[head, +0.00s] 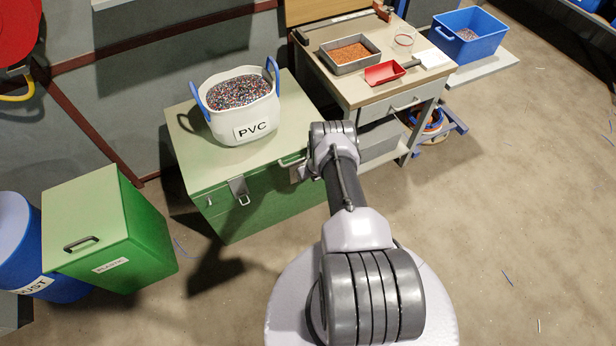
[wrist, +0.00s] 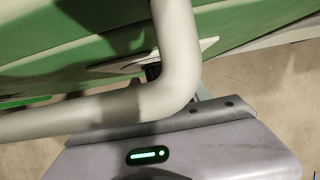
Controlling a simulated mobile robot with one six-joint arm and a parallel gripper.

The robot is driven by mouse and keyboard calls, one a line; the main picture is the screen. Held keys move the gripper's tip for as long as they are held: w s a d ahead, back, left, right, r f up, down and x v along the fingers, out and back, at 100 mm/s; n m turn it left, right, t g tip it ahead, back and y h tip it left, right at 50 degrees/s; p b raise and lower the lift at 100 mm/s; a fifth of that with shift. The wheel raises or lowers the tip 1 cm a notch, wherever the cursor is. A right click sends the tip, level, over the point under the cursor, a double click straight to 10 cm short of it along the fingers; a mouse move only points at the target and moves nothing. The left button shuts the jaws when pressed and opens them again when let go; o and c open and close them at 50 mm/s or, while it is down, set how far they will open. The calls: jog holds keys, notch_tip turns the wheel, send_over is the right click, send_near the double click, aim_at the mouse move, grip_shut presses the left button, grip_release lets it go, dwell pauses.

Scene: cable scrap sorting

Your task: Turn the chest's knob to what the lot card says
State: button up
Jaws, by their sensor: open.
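The green chest (head: 225,217) stands against the wall, lid down. Its front has a metal latch (head: 238,188), a small pale fitting (head: 209,202) and a handle (head: 292,161) on the right. I cannot make out a knob or its setting. My gripper (head: 299,173) is at the chest's right front, mostly hidden by my arm. In the wrist view a thick pale bent bar crosses close to the camera, before the green chest front (wrist: 90,45), and hides much of my gripper (wrist: 200,88). It is open, with nothing visible held. A blank-looking white card (head: 432,59) lies on the bench.
A white PVC tub (head: 228,121) of scraps sits on the chest. A green bin (head: 140,240) and blue drum (head: 45,275) stand left. The workbench (head: 385,95) holds a metal tray (head: 343,66) and red scoop (head: 384,73). Floor at right is mostly clear.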

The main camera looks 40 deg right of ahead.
grip_shut()
jog(key=h, duration=0.2)
jog(key=n+h, duration=0.1)
jog(key=h, duration=0.2)
jog(key=a+g+h+b, duration=0.1)
jog(key=h, duration=0.2)
jog(key=shift+w+a+f+n, duration=0.1)
jog(key=shift+f+n, duration=0.3)
jog(key=shift+r, duration=0.1)
dwell(0.4)
